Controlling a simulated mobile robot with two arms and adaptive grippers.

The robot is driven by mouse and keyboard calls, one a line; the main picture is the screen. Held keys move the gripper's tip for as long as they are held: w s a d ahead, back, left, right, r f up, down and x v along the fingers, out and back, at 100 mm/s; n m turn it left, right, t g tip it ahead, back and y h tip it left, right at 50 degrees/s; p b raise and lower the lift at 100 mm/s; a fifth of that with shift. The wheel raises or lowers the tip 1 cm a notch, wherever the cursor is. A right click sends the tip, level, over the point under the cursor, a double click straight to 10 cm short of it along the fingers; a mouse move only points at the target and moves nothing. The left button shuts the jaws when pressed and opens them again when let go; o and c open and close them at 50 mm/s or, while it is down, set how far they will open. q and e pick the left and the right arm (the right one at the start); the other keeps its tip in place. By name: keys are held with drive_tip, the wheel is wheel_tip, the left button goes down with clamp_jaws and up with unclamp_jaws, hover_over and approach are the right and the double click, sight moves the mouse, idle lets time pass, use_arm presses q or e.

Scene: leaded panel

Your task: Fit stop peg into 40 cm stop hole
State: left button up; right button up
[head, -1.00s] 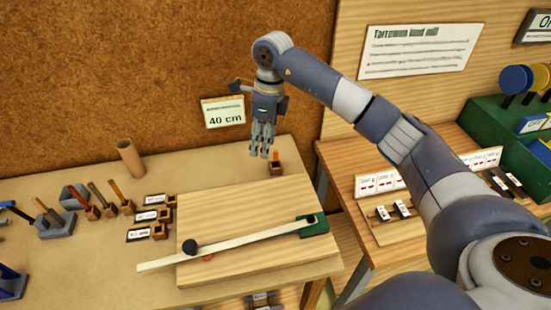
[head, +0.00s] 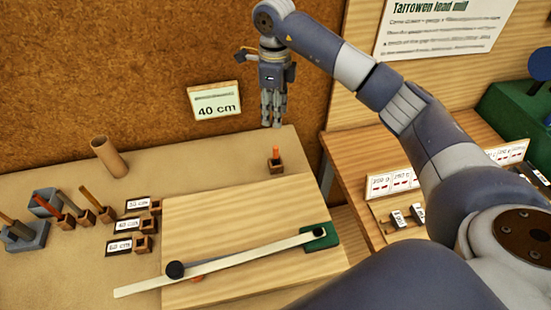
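An orange stop peg (head: 276,153) stands upright in a small dark wooden block (head: 276,167) at the back right of the table. My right gripper (head: 272,123) points down above the peg, apart from it, with nothing visible held. Its fingers look close together, but their gap is unclear. Several small wooden socket blocks stand beside length labels left of the board; the middle label (head: 123,224) appears to read 40 cm, with a block (head: 146,224) at its right end. A larger 40 cm sign (head: 215,102) is against the cork wall. My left gripper is not in view.
A cardboard tube (head: 108,157) and several handled tools stand at left. A second table with labelled weights is at right.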

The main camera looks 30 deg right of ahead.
drive_tip(key=b, duration=0.4)
approach(276, 147)
drive_tip(key=shift+a, duration=0.25)
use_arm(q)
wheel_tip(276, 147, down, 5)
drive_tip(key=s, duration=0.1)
use_arm(e)
drive_tip(key=shift+f, duration=0.85)
wheel_tip(276, 147, down, 4)
drive_tip(key=shift+f+p, duration=0.1)
drive_tip(key=shift+p, duration=0.7)
drive_tip(key=f+p, duration=0.1)
drive_tip(key=f, duration=0.2)
drive_tip(key=f+p, duration=0.1)
drive_tip(key=shift+d+f+p, duration=0.25)
drive_tip(key=shift+f+p, duration=0.1)
drive_tip(key=shift+f, duration=0.35)
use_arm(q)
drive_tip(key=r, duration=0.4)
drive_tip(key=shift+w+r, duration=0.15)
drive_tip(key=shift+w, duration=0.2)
use_arm(e)
clamp_jaws()
